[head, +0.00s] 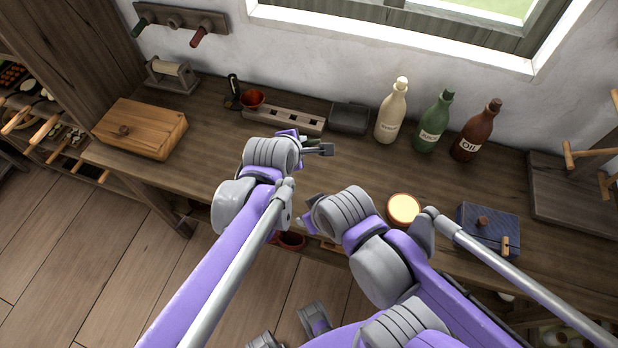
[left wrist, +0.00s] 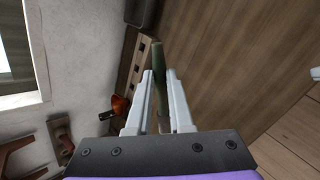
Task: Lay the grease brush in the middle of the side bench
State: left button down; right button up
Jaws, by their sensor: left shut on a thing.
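My left gripper (head: 322,149) is over the wooden bench (head: 215,165), near its back part. In the left wrist view its two pale fingers (left wrist: 160,98) are closed around a slim dark green stick-like thing (left wrist: 158,70), which I take for the grease brush. The thing points away from the gripper, above the bench top. Its bristles cannot be made out. In the head view the gripper and wrist hide most of it. My right arm's wrist is over the front of the bench; its fingers cannot be made out.
A slotted wooden block (head: 284,121), a red cup (head: 252,99) and a dark grey box (head: 349,117) stand at the back. Cream (head: 391,115), green (head: 433,125) and brown (head: 474,133) bottles stand right of them. A wooden box (head: 140,128) is at left. Bench between is clear.

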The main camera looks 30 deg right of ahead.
pick_arm(q)
notch_tip(320, 180, down, 10)
jog(key=shift+d+r+b, duration=0.1)
jog(key=shift+r+b, duration=0.1)
jog(key=shift+b, duration=0.2)
pick_arm(e)
jog(key=shift+s+f, duration=0.1)
jog(key=shift+f, duration=0.45)
pick_arm(q)
jog(key=c, duration=0.8)
grip_release()
jog(key=shift+f, duration=0.1)
pick_arm(e)
jog(key=shift+f, duration=0.1)
